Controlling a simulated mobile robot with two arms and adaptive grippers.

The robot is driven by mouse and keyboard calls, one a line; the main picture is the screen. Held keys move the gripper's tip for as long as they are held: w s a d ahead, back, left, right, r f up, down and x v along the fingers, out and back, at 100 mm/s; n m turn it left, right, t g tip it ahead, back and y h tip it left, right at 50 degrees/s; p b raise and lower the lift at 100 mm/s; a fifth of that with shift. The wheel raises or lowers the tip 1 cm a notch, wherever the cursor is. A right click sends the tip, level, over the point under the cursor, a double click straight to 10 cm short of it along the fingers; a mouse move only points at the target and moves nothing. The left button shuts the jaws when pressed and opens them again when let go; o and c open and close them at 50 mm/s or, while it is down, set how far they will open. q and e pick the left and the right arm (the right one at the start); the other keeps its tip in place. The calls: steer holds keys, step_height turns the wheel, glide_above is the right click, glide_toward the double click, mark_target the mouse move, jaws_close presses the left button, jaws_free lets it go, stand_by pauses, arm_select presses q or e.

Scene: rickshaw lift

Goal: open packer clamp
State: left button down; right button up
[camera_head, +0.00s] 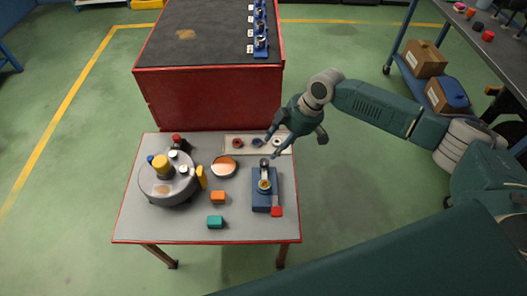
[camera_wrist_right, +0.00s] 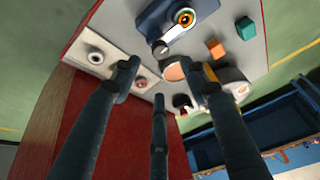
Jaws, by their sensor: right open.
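The packer clamp appears to be the blue device (camera_head: 262,201) at the right side of the small grey table, with a metal lever and a brass-coloured round part on top. In the right wrist view the blue device (camera_wrist_right: 208,8) is at the top, partly cut off. My right gripper (camera_head: 271,145) is open and empty, above the table's back right, just behind the device. Its fingers are spread and apart from the device in the right wrist view (camera_wrist_right: 164,72). Whether the clamp is open or closed is too small to tell. My left gripper is not in view.
The small table (camera_head: 140,225) also holds a round grey machine (camera_head: 170,182), a copper-coloured dish (camera_head: 223,166), orange (camera_head: 218,197), teal (camera_head: 215,222) and red (camera_head: 276,211) blocks, and a pale tray (camera_head: 230,139) with rings. A red cabinet (camera_head: 215,97) stands behind it.

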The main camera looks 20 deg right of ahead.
glide_above(264, 162)
steer(key=s+d, duration=0.2)
step_height(264, 162, down, 4)
steer(key=f, duration=0.1)
steer(key=w+f, duration=0.1)
steer(key=f, duration=0.1)
steer(key=shift+w+a, duration=0.15)
steer(key=shift+a, duration=0.15)
steer(key=shift+x, duration=1.25)
steer(key=shift+c, duration=1.3)
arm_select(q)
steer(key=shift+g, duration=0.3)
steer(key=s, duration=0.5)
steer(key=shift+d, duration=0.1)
arm_select(e)
steer(key=shift+r, duration=0.1)
steer(key=c, duration=0.9)
